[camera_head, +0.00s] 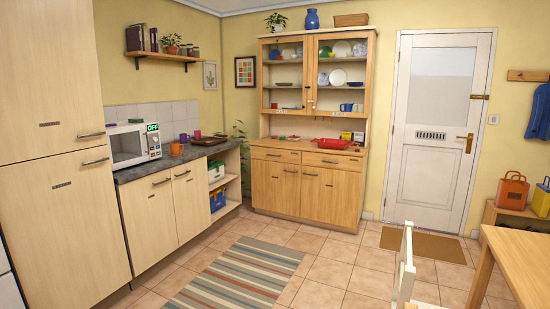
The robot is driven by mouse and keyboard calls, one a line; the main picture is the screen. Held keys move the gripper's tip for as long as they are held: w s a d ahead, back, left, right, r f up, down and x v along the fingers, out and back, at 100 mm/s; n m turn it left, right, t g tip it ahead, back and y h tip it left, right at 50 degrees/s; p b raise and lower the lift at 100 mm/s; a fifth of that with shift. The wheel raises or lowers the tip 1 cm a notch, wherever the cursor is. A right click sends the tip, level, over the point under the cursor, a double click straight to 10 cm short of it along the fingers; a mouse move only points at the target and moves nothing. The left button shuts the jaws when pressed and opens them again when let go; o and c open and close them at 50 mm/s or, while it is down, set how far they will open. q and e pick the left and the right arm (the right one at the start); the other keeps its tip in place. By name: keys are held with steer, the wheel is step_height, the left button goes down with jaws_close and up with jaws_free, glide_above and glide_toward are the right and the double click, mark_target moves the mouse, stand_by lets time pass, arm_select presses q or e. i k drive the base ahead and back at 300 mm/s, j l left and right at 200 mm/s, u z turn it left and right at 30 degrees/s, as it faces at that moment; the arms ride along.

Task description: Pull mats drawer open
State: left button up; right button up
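A light wooden dresser (308,185) stands against the far wall. It has two drawers side by side under its worktop, a left drawer (268,155) and a right drawer (345,161). Both look closed, flush with the front. Small dark labels or handles show on the fronts, too small to read, so I cannot tell which is the mats drawer. Neither of my grippers is in view.
A striped rug (240,278) lies on the tiled floor before the dresser. A counter with a microwave (133,145) runs along the left. A white chair (404,265) and wooden table (520,260) stand at right. A red dish (333,144) sits on the dresser worktop.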

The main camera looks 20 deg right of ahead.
mark_target(282, 152)
steer(key=i+j, duration=0.5)
steer(key=j, duration=0.15)
steer(key=i+j+z, duration=0.2)
steer(key=i+z, duration=0.2)
steer(key=i+j+z, duration=0.35)
steer(key=i, duration=0.25)
steer(key=i+l+z, duration=0.1)
steer(key=i+z, duration=0.25)
steer(key=i, duration=0.35)
steer(key=i+z, duration=0.4)
steer(key=i, duration=0.35)
steer(key=i+u, duration=0.1)
steer(key=i, duration=0.8)
steer(key=i+l+u, duration=0.1)
steer(key=i, duration=0.8)
steer(key=i+l, duration=0.15)
steer(key=i, duration=0.75)
steer(key=j+u, duration=0.05)
